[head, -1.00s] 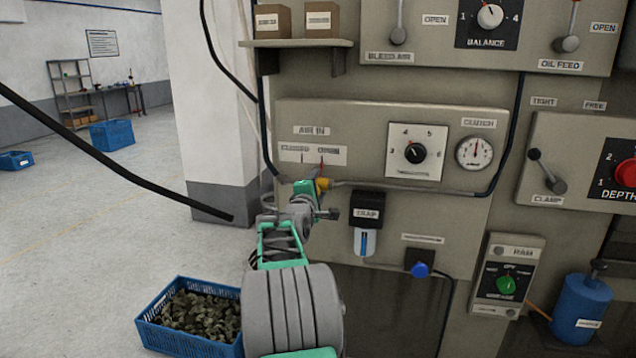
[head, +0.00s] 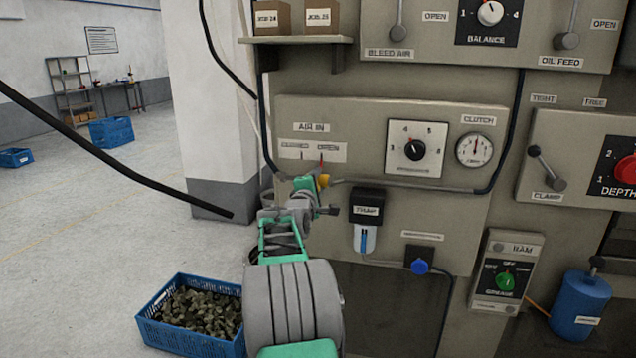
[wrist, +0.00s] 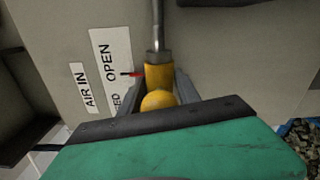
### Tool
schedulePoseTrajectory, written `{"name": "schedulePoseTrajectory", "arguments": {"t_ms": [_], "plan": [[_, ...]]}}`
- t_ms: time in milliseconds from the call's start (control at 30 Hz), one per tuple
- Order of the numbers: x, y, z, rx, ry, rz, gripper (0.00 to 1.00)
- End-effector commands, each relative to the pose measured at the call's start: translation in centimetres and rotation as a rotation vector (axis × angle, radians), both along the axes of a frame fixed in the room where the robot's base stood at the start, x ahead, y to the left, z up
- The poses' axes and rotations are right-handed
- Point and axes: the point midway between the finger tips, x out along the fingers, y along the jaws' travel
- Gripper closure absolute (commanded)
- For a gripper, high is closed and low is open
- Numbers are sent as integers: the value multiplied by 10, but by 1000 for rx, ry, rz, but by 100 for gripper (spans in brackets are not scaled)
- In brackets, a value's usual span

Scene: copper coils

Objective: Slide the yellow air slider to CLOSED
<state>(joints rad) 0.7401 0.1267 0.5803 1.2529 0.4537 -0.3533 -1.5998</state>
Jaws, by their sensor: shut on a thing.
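The yellow air slider (head: 323,181) sits on the air line under the AIR IN label plate (head: 312,151). It lies below the OPEN word and the red mark, at the right end of the plate. In the wrist view the slider (wrist: 159,85) shows as a yellow sleeve with a rounded knob, joined to a grey pipe. My gripper (head: 313,184) is shut on the slider, with a dark finger (wrist: 184,84) on either side of it. The CLOSED word is to the left on the plate and partly hidden by my gripper in the wrist view.
A trap with a clear bowl (head: 366,220) hangs right of my gripper. A dark hose (head: 265,140) runs down the panel's left edge. The CLUTCH gauge (head: 474,149) and a dial (head: 415,149) are to the right. A blue crate of parts (head: 195,318) is on the floor.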

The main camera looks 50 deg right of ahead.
Motion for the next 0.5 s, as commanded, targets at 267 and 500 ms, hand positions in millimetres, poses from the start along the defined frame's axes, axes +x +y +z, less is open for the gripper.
{"name": "schedulePoseTrajectory", "arguments": {"t_ms": [267, 500], "plan": [[0, 0, 0, 1, 1, 1, 100], [4, 2, -1, 0, 2, 2, 100]]}}
